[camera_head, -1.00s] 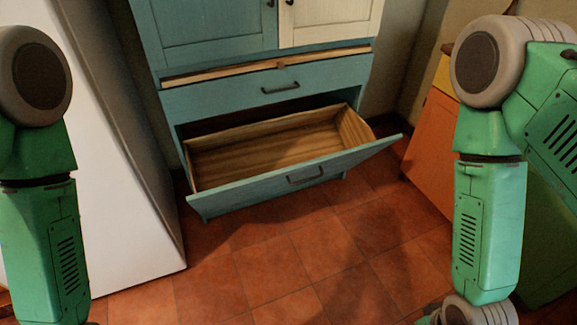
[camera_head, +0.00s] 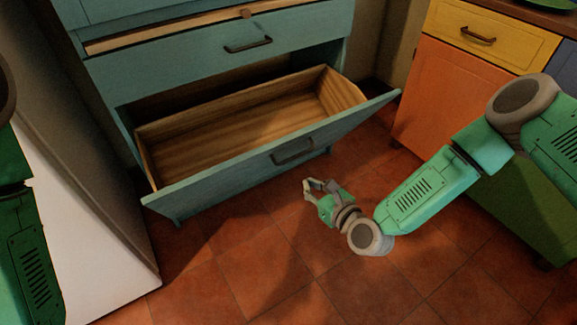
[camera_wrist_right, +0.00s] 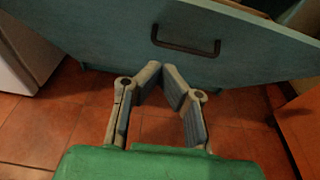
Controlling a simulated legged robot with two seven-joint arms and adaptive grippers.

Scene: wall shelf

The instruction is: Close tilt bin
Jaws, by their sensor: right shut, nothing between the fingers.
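The tilt bin (camera_head: 205,187) is a teal front with a wooden box behind it, at the bottom of a teal cabinet. It is tipped open, its front leaning outward and the empty wooden inside showing. Its dark handle (camera_head: 293,151) is on the front, right of the middle. My right gripper (camera_head: 308,187) is low in front of the bin, below the handle and apart from the front. In the right wrist view its fingers (camera_wrist_right: 164,72) are shut and empty, with the bin front (camera_wrist_right: 100,35) and handle (camera_wrist_right: 186,46) ahead. My left gripper is out of view.
A white appliance (camera_head: 75,230) stands at the left. An orange cabinet door (camera_head: 445,90) under a yellow drawer (camera_head: 490,35) is at the right. The tiled floor (camera_head: 240,280) in front is clear.

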